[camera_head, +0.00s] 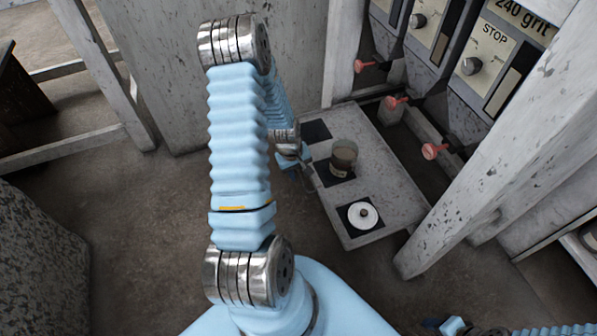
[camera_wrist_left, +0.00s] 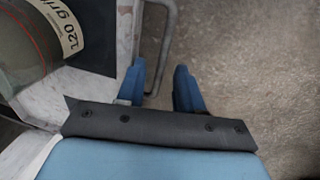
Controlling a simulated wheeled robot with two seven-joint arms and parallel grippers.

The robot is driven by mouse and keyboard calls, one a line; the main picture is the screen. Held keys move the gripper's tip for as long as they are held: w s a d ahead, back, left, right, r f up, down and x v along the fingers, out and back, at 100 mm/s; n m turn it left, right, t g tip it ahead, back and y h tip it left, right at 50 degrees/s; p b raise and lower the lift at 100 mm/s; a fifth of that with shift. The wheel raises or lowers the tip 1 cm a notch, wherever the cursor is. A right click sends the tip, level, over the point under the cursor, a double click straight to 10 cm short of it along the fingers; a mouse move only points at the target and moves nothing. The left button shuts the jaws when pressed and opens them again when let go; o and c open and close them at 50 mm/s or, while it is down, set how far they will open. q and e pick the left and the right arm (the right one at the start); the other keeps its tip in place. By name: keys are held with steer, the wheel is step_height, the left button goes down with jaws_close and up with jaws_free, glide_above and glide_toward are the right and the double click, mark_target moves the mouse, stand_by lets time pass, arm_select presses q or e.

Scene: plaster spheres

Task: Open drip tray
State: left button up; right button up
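The drip tray is a pale, speckled slab (camera_head: 385,178) with dark square patches, below the machine panels. A thin metal handle (camera_wrist_left: 169,42) shows along the tray's edge in the wrist view. My left gripper (camera_head: 304,172) is at the tray's left edge. In the wrist view my left gripper (camera_wrist_left: 158,88) has its blue fingers apart, with the handle's lower end between them. I cannot tell whether either finger touches it. Part of my right arm, perhaps its gripper (camera_head: 445,325), shows at the bottom edge; its fingers are not clear.
A brown-filled jar (camera_head: 343,158) and a white round piece (camera_head: 362,215) stand on the tray. The jar labelled 120 grit (camera_wrist_left: 35,35) shows close in the wrist view. Red taps (camera_head: 434,151) jut out above the tray. A slanted pale post (camera_head: 490,150) stands right. Floor left of the tray is clear.

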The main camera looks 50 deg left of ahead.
arm_select(q)
step_height(320, 180, up, 13)
steer(key=s+p, duration=0.1)
steer(key=s, duration=0.1)
steer(key=shift+s+a+p, duration=0.15)
steer(key=shift+a+p, duration=0.2)
steer(key=shift+a, duration=0.1)
